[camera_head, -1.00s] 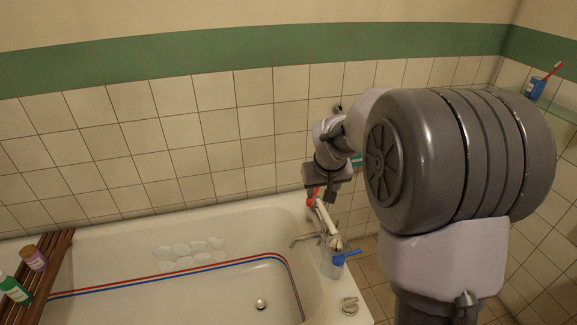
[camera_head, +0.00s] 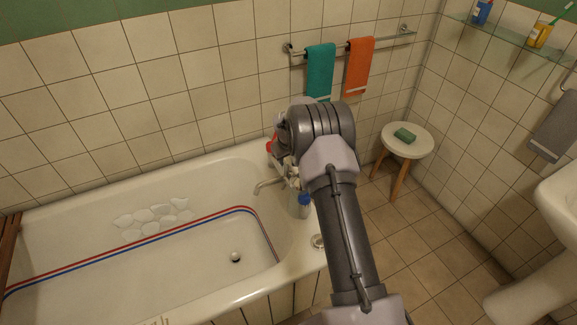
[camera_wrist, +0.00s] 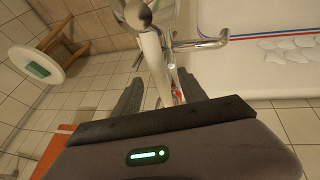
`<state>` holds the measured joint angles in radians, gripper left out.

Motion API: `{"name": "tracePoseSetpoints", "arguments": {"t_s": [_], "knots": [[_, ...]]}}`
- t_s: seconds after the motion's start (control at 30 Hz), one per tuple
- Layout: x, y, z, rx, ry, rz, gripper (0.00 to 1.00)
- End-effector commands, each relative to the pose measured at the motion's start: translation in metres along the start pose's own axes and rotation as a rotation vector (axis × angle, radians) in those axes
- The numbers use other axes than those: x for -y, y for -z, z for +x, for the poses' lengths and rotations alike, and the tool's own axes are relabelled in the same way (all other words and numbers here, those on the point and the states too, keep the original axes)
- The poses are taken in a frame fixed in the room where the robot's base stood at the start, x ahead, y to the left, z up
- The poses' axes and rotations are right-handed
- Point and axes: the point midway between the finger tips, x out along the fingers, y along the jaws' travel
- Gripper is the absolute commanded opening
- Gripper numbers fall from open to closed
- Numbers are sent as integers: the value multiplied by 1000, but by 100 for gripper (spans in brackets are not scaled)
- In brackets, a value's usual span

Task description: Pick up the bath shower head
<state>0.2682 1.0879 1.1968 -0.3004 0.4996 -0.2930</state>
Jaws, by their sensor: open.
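The bath shower head (camera_wrist: 152,52), with a long white handle, shows in the wrist view beside the chrome tap, running up the picture between my fingers. My gripper (camera_wrist: 159,78) is open, with one dark finger on each side of the handle. I cannot tell whether either finger touches it. In the head view my arm covers most of the shower head and the gripper. The chrome tap spout (camera_head: 268,184) juts over the bathtub there, and it also shows in the wrist view (camera_wrist: 205,42).
The white bathtub (camera_head: 150,285) fills the left. A blue-capped bottle (camera_head: 301,207) stands on its rim by the tap. A stool (camera_head: 408,141) with a green sponge is at right. Teal (camera_head: 320,70) and orange towels (camera_head: 358,65) hang on a wall rail. Tiled floor is open at right.

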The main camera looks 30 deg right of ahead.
Motion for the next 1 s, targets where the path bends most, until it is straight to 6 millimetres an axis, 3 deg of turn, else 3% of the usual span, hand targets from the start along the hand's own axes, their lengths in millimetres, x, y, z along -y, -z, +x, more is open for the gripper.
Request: {"name": "tracePoseSetpoints", "arguments": {"t_s": [0.03, 0.1, 0.33, 0.6, 0.9, 1.0], "knots": [[1, -2, 13, 1, 0, 1, 50], [1, -1, 19, 0, 0, 1, 50], [0, 0, 18, 0, 0, 1, 50], [0, 0, 18, 0, 0, 1, 0], [0, 1, 18, -1, -1, 1, 0], [-2, 5, 9, -2, -1, 1, 0]]}}
